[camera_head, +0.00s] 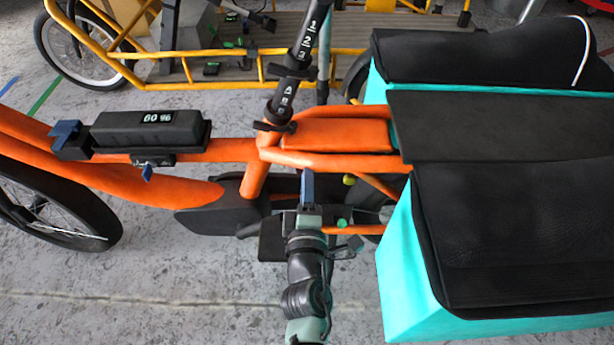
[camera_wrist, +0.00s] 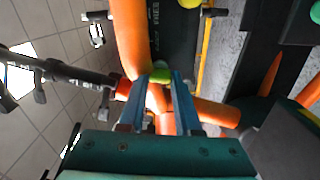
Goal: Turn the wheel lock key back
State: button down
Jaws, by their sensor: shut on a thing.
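My gripper (camera_head: 307,178) reaches in beside the orange cargo bike, just below its frame in the head view. In the wrist view its two blue fingers (camera_wrist: 166,78) are close together, with a small green piece (camera_wrist: 161,69) between their tips. This looks like the wheel lock key, and the gripper is shut on it. The green piece sits right by the orange frame tubes (camera_wrist: 130,35). The key and the lock body are hidden in the head view by the gripper and frame. I cannot tell the key's turn angle.
A black battery marked 60 % (camera_head: 152,130) sits on the orange tube, with a blue key (camera_head: 147,173) below it. Turquoise boxes with black covers (camera_head: 520,230) stand close on the right. A yellow bike (camera_head: 260,65) stands behind. Bare floor (camera_head: 160,280) lies at lower left.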

jog(key=shift+n, duration=0.5)
jog(key=shift+f, duration=0.1)
jog(key=c, duration=0.6)
grip_release()
jog(key=shift+s, duration=0.1)
jog(key=s, duration=1.2)
jog(key=shift+s, duration=0.4)
